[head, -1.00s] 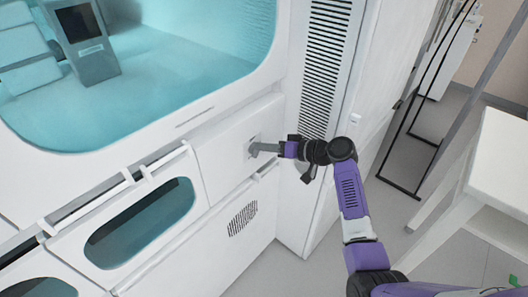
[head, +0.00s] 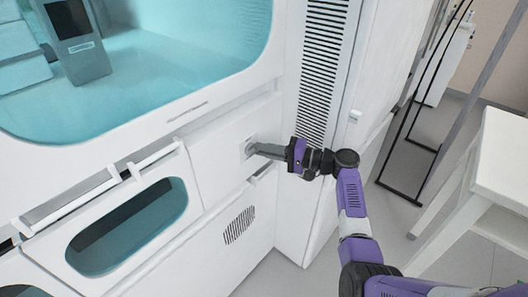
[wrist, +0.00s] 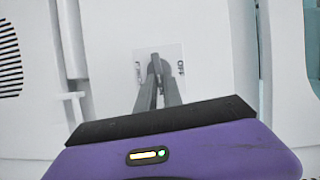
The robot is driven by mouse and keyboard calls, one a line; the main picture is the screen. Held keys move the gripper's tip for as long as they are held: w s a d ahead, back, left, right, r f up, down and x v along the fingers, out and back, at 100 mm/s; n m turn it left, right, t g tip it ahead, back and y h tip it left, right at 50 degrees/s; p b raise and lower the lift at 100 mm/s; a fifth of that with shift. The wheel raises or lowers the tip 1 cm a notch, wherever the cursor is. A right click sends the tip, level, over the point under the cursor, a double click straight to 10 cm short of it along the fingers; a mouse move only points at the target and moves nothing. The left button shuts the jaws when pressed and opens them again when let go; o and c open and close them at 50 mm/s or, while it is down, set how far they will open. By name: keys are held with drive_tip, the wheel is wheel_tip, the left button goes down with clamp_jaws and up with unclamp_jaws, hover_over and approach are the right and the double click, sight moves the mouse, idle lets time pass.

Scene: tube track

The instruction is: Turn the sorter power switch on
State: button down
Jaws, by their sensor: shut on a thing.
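The sorter power switch sits on a small light plate (wrist: 143,62) on the machine's white front panel. In the wrist view, small lettering shows on both sides of the plate; the right-hand label appears to read OFF, and the left one is too small to read surely. My gripper (wrist: 158,70) has its grey fingers closed together at the plate, shut on the switch's small grey knob, which they mostly hide. In the head view, my gripper (head: 252,149) reaches the panel from the right. The knob's exact position cannot be told.
A handle bar (head: 155,158) and a drawer with a teal window (head: 128,226) lie left of the switch. A large teal window (head: 170,70) is above. A vented column (head: 322,75) stands to the right. A white table (head: 503,160) is at the far right.

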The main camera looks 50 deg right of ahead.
drive_tip(key=shift+a+f+m, duration=0.1)
drive_tip(key=shift+f+m, duration=0.05)
drive_tip(key=shift+m, duration=0.35)
drive_tip(key=c, duration=1.5)
unclamp_jaws()
drive_tip(key=shift+w, duration=0.1)
drive_tip(key=b+v, duration=0.1)
drive_tip(key=v, duration=0.7)
drive_tip(key=shift+f, duration=0.2)
